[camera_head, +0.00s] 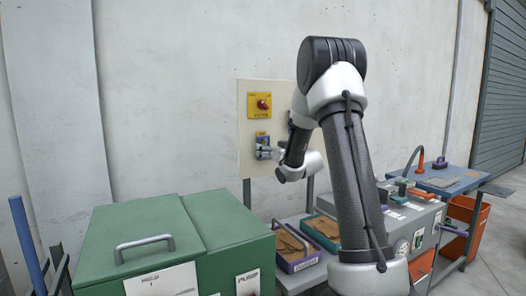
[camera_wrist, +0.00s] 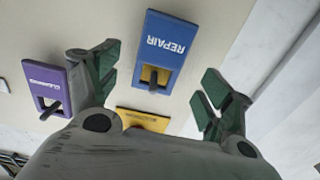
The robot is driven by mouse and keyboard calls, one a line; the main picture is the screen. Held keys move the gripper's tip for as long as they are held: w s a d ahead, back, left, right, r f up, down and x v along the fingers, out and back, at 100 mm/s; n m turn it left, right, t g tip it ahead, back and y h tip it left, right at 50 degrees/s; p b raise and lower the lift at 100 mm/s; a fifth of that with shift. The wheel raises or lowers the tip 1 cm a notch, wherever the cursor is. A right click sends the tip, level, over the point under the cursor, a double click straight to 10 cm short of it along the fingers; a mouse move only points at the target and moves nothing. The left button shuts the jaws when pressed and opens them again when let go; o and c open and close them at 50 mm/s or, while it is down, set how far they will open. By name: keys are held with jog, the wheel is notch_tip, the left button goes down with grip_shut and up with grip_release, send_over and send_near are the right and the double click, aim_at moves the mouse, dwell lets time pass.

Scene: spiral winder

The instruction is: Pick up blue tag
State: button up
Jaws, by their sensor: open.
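The blue tag (camera_wrist: 172,36), marked REPAIR, hangs on a dark peg on the pale board in the wrist view. My gripper (camera_wrist: 160,82) is open and empty, with its green-padded fingers spread wide. The blue tag lies beyond the fingertips, roughly between them in the picture, and does not appear to be touched.
The board (camera_head: 247,158) carries a yellow switch plate with a red knob (camera_head: 263,104). A green cabinet (camera_head: 180,240) stands at the left, and trays (camera_head: 297,248) lie below the board. A grey machine (camera_head: 415,220) and blue table (camera_head: 452,180) stand at the right.

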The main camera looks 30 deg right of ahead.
aim_at(261, 141)
jog(key=w, duration=0.5)
jog(key=shift+w+r, duration=0.2)
jog(key=shift+w, duration=0.15)
jog(key=shift+c, duration=0.2)
jog(key=c, duration=1.1)
jog(key=shift+r, duration=0.1)
jog(key=shift+r, duration=0.65)
jog(key=s, duration=1.8)
jog(key=shift+d, duration=0.25)
